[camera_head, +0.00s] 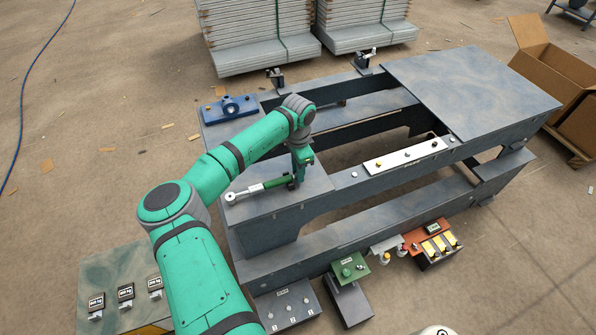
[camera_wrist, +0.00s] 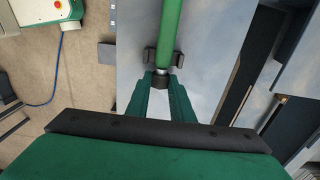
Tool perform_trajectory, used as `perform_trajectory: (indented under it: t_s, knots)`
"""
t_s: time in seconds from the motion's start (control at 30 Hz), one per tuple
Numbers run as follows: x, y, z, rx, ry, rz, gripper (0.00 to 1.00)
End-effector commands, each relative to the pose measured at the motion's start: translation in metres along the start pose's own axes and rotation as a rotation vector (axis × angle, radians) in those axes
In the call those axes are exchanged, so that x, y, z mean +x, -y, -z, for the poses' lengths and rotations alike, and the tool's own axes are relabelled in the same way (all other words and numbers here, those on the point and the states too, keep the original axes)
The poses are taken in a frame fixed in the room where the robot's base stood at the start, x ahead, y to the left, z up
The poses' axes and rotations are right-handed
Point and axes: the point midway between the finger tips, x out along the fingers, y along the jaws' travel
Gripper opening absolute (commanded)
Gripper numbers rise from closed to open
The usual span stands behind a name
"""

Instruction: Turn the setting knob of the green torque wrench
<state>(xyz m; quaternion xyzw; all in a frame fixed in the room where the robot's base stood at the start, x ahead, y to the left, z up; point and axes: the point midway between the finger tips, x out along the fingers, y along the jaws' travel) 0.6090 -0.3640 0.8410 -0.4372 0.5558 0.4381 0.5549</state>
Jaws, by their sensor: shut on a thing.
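The green torque wrench (camera_head: 276,183) lies on the grey top of the machine frame, its metal head at the left end. It also shows in the wrist view (camera_wrist: 169,40), running up from a dark holder. My gripper (camera_head: 293,183) is at the right end of the wrench, pointing down. In the wrist view my gripper (camera_wrist: 161,82) is shut on the dark setting knob (camera_wrist: 161,83) at the near end of the wrench, just past a short silvery neck. In the head view the knob is mostly hidden by my gripper.
The frame (camera_head: 262,209) has open gaps between its beams. A blue fixture (camera_head: 230,107) sits on its far left corner. A white strip (camera_head: 405,156) lies along the front beam. Coloured stations, including a green one (camera_head: 349,268), stand along the front. Cardboard boxes (camera_head: 565,75) stand at right.

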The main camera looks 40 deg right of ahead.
Motion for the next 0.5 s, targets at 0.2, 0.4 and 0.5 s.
perform_trajectory:
  t_s: [0.2,0.4,0.5]
  knots:
    - [0.0003,0.0009,0.0005,-0.003,-0.001,-0.039,0.0]
    - [0.0014,0.0026,0.0005,-0.005,-0.001,-0.129,0.0]
    - [0.0014,0.0039,0.001,-0.006,-0.002,-0.183,0.0]
